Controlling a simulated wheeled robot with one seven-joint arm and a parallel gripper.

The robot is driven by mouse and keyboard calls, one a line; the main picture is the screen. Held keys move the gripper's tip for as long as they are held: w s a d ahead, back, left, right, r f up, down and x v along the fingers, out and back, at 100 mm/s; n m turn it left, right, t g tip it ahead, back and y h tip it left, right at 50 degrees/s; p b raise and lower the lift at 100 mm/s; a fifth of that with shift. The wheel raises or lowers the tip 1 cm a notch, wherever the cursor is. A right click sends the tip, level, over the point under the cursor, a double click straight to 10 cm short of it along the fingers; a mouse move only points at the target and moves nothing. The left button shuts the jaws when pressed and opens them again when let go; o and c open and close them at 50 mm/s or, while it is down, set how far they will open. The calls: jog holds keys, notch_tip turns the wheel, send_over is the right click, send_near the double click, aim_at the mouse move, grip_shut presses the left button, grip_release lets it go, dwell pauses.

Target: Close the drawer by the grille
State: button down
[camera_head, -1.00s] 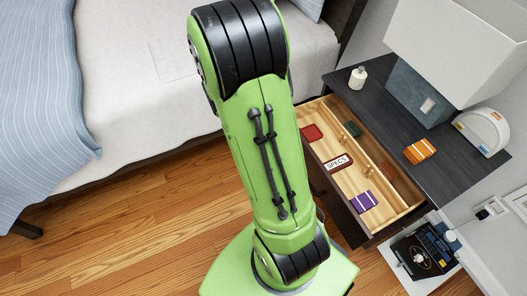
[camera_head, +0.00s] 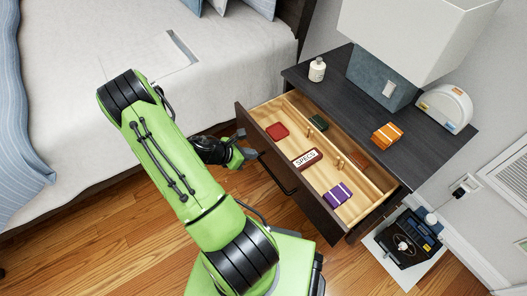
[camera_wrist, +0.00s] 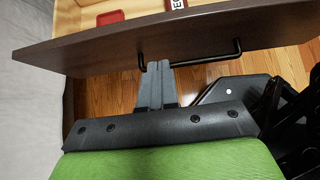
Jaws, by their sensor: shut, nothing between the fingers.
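The drawer (camera_head: 314,212) of the dark nightstand (camera_head: 431,158) is pulled out, its light wood inside in view. It holds a red item, a green item, a SPECS case (camera_head: 307,159), a purple striped item and a brown item. A white wall grille (camera_head: 508,170) is at the right edge. My gripper (camera_head: 246,150) is at the drawer's front, near the left end of its black bar handle. In the wrist view, my shut fingers (camera_wrist: 158,66) point at the dark front panel (camera_wrist: 200,38) beside the handle (camera_wrist: 215,58). I cannot tell whether they touch it.
The nightstand top bears a lamp (camera_head: 387,84), a white bottle (camera_head: 317,69), an orange striped item (camera_head: 387,135) and a white arched object (camera_head: 446,108). The bed (camera_head: 80,110) fills the left. Wood floor lies between.

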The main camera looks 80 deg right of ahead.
aim_at(272, 149)
jog(key=s+d, duration=0.1)
jog(key=s+d+f+b, duration=0.1)
jog(key=s+d+f, duration=0.1)
jog(key=d, duration=0.1)
jog(key=shift+s, duration=0.3)
jog(key=shift+s+d+r, duration=0.15)
jog(key=shift+d, duration=0.05)
jog(key=shift+s, duration=0.1)
